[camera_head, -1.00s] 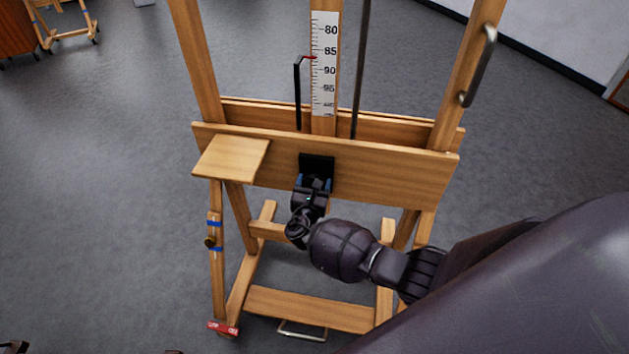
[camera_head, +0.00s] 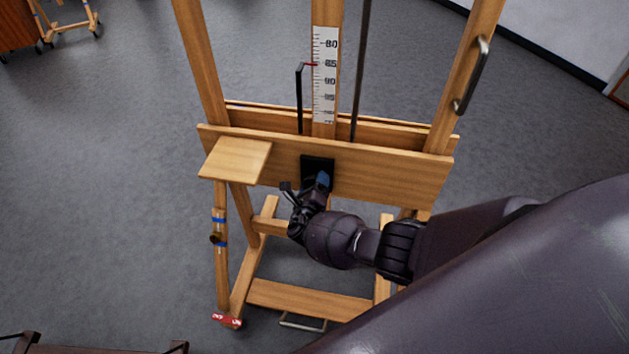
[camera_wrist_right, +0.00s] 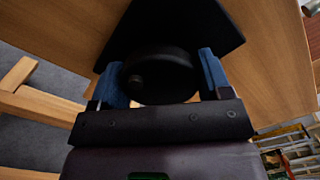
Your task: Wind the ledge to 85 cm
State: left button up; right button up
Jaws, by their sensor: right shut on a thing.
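The easel's ledge (camera_head: 385,176) is a wide wooden board across the frame, with a black square plate (camera_head: 317,164) at its middle. Above it a white scale (camera_head: 325,90) runs down the mast, and a red pointer (camera_head: 310,64) on a black bent rod stands level with the 85 mark. My right gripper (camera_head: 318,183) is at the plate from below, turned on its wrist. In the right wrist view a round black winding knob (camera_wrist_right: 165,75) sits between its blue finger pads, shut on it. My left gripper is out of view.
A small wooden shelf (camera_head: 236,158) juts from the ledge's left end. A metal handle (camera_head: 472,75) is on the right upright. Grey floor (camera_head: 90,190) is clear at left.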

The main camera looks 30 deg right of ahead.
jog(key=shift+n+p, duration=0.5)
jog(key=shift+n, duration=1.2)
jog(key=shift+s+f, duration=0.1)
jog(key=o, duration=0.9)
jog(key=v, duration=1)
jog(key=shift+s+a, duration=0.25)
jog(key=shift+a, duration=0.05)
